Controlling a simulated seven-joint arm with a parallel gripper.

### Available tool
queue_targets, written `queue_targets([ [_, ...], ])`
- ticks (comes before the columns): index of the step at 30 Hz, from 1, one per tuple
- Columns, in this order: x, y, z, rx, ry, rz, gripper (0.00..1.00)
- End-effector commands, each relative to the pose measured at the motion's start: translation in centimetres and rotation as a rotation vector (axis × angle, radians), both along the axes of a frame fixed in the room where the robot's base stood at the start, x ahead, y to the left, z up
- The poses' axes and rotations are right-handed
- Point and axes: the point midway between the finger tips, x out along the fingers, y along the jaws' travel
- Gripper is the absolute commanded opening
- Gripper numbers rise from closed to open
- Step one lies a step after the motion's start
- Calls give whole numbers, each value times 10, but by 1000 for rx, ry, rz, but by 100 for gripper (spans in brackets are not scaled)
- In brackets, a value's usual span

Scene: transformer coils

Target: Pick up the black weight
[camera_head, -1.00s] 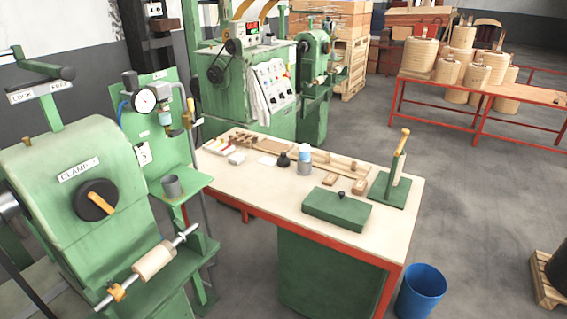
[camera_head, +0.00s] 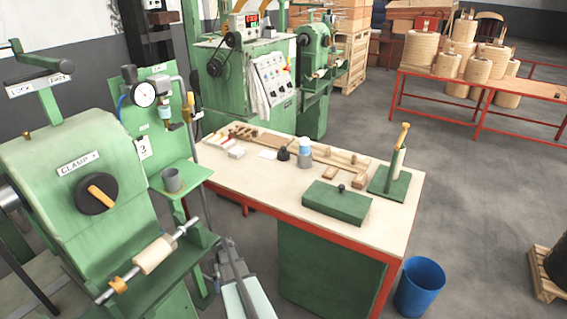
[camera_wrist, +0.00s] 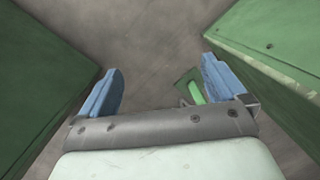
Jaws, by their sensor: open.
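The black weight (camera_head: 284,153) is a small dark piece with a narrow top. It stands upright on the cream table (camera_head: 250,182), just left of a grey bottle with a blue-white cap (camera_head: 305,153). In the head view my gripper (camera_head: 229,252) is low, between the clamp machine and the table's front side, below the tabletop and well short of the weight. The weight is not in the wrist view.
A green box (camera_head: 337,201) and a green stand with a wooden handle (camera_head: 390,182) occupy the table's right part. Wooden pieces (camera_head: 335,153) lie near its back edge. The green clamp machine (camera_head: 70,190) stands left. Green panels flank my gripper in the wrist view.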

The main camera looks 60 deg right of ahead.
Motion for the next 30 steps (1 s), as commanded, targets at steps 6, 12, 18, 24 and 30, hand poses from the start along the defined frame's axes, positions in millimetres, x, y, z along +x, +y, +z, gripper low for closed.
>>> queue_targets([
  [6, 13, -101, 47, -47, -76, -136, 98],
  [12, 24, -124, 118, -67, -134, -271, 98],
  [18, 36, -128, 195, -71, -191, -414, 98],
  [24, 48, -137, 263, -46, -233, -574, 98],
  [30, 64, -156, 323, 25, -237, -766, 98],
])
